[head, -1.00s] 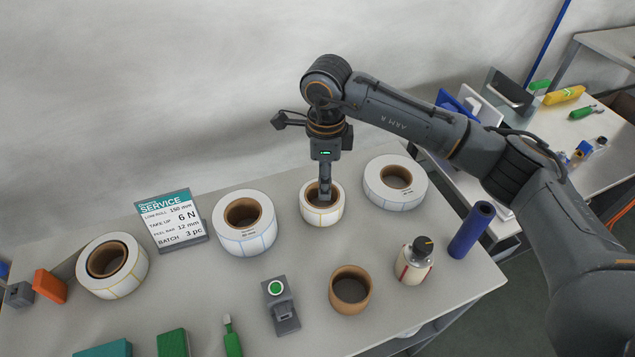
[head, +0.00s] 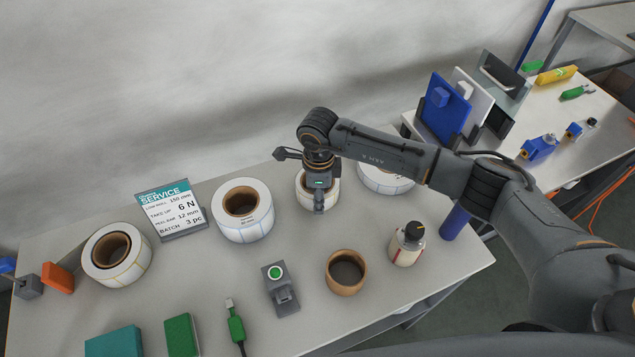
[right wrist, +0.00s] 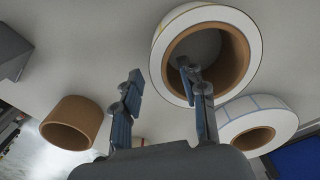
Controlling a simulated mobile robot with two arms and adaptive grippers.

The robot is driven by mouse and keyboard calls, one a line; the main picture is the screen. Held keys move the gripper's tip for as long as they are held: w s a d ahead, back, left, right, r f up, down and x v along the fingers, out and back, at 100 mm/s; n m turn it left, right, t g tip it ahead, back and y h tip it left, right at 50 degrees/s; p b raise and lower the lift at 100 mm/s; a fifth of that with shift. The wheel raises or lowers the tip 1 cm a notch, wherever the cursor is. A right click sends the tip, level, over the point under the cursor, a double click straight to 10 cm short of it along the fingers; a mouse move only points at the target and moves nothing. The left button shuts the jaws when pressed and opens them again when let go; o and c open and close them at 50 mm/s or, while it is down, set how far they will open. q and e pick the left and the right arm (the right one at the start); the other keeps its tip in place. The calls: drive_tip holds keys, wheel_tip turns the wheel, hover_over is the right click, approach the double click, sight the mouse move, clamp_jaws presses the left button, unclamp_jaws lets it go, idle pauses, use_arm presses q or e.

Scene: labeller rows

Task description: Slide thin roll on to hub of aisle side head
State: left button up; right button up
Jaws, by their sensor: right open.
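The smallest label roll (head: 302,192), white with a brown core, lies flat on the near table, partly hidden by my right gripper (head: 318,207). In the right wrist view, the gripper (right wrist: 160,85) is open. One finger overlaps the core opening of a label roll (right wrist: 243,60), and the other is outside its rim. I cannot tell whether either finger touches it. A blue upright panel (head: 440,112) stands on the table at the right; I cannot make out a hub there. My left gripper is not in view.
Larger label rolls stand to the left (head: 232,228), far left (head: 125,270) and right (head: 372,185). A brown empty core (head: 346,284), a bottle (head: 405,245) and a green-button device (head: 281,290) are in front. A service sign (head: 172,208) stands behind. Bare table lies between them.

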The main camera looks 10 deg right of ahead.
drive_tip(key=shift+f, duration=0.9)
clamp_jaws()
drive_tip(key=shift+w, duration=0.1)
drive_tip(key=shift+r, duration=0.15)
